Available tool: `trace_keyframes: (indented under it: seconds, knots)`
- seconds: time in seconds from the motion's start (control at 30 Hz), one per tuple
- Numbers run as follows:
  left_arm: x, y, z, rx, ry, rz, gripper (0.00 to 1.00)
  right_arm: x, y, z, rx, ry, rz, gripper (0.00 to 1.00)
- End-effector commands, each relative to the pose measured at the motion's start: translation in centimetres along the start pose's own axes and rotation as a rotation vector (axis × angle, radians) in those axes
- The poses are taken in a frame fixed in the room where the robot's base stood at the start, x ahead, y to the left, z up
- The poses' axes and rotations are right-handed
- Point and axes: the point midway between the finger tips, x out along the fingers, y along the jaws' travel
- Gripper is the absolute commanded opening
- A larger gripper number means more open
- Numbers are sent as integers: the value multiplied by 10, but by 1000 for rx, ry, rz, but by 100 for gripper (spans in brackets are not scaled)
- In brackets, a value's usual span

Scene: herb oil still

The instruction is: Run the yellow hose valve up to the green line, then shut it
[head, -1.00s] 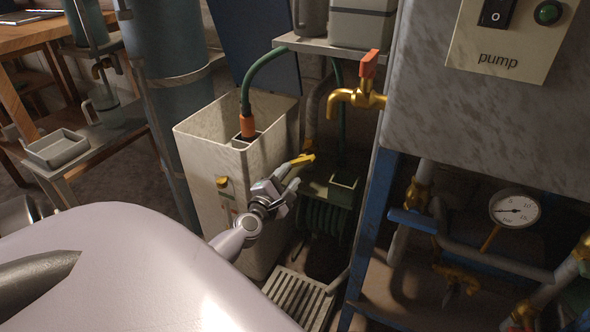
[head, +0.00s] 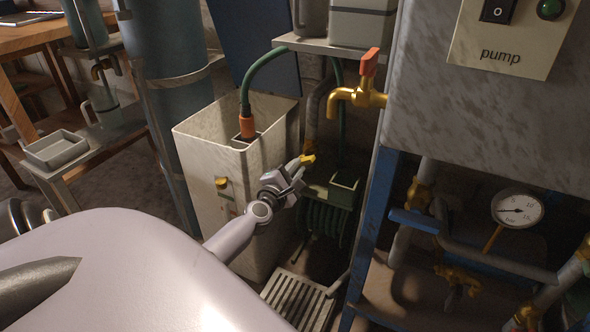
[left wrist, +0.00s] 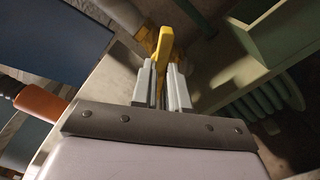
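The yellow hose valve handle (head: 309,159) is a short lever beside the right rim of the pale tank (head: 195,150). In the left wrist view the handle (left wrist: 164,48) runs between my fingers, which lie close against both its sides. My left gripper (head: 299,168) is shut on it, and the fingers hide its lower part. A green hose (head: 262,68) with an orange end (head: 247,126) goes down into the tank's top. My right gripper is out of view.
A brass tap (head: 357,97) with a red handle is to the right of the handle. A coiled hose reel (head: 325,220) sits below and right of my gripper. A blue frame (head: 372,235) and a pressure gauge (head: 517,208) stand farther right. A slatted grate (head: 298,300) lies on the floor.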

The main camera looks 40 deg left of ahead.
Motion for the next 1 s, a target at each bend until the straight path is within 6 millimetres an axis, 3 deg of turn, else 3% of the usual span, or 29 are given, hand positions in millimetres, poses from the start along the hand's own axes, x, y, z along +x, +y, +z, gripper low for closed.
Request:
trace_keyframes:
  seconds: [0.33,1.0]
  knots:
    - [0,0,0,90,1,-1,0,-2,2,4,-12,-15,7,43]
    - [0,0,0,535,1,-1,0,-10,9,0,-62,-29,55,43]
